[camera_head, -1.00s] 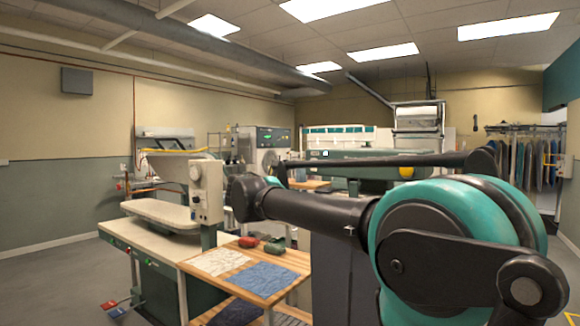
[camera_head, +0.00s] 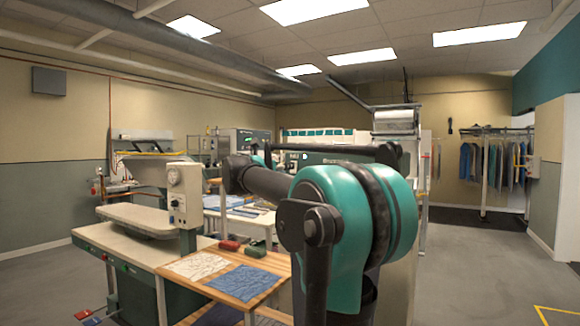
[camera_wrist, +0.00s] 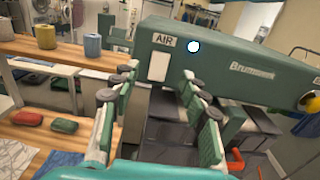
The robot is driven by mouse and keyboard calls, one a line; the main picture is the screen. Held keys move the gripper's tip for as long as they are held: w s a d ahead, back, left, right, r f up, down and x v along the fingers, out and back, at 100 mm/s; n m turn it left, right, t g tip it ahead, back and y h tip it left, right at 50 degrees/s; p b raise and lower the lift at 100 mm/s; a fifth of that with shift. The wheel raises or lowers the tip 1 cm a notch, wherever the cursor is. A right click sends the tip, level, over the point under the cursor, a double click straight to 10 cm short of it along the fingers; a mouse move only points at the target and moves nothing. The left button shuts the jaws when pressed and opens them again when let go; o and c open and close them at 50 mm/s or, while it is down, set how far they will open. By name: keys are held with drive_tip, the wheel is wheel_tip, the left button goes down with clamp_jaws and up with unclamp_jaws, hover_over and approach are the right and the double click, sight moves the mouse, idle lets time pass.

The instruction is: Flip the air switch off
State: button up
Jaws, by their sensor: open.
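The air switch (camera_wrist: 158,66) is a pale upright rectangular plate under a white "AIR" label (camera_wrist: 164,40) on the green machine (camera_wrist: 225,60) in the wrist view. Its rocker position is too small to read. My gripper (camera_wrist: 158,88) is open and empty, its green-and-white fingers spread either side of the switch's place in the picture. I cannot tell how far the fingers are from the switch. In the head view the green machine (camera_head: 330,157) shows behind my arm, and my arm hides the switch.
A wooden table (camera_head: 205,285) with folded cloths, a red item (camera_head: 229,245) and a green item (camera_head: 255,251) stands beside a pressing table (camera_head: 140,250). Thread cones (camera_wrist: 92,46) sit on a shelf in the wrist view. A garment rail (camera_head: 495,130) stands right; floor there is clear.

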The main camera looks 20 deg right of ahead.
drive_tip(key=shift+x, duration=2.75)
drive_tip(key=shift+c, duration=0.4)
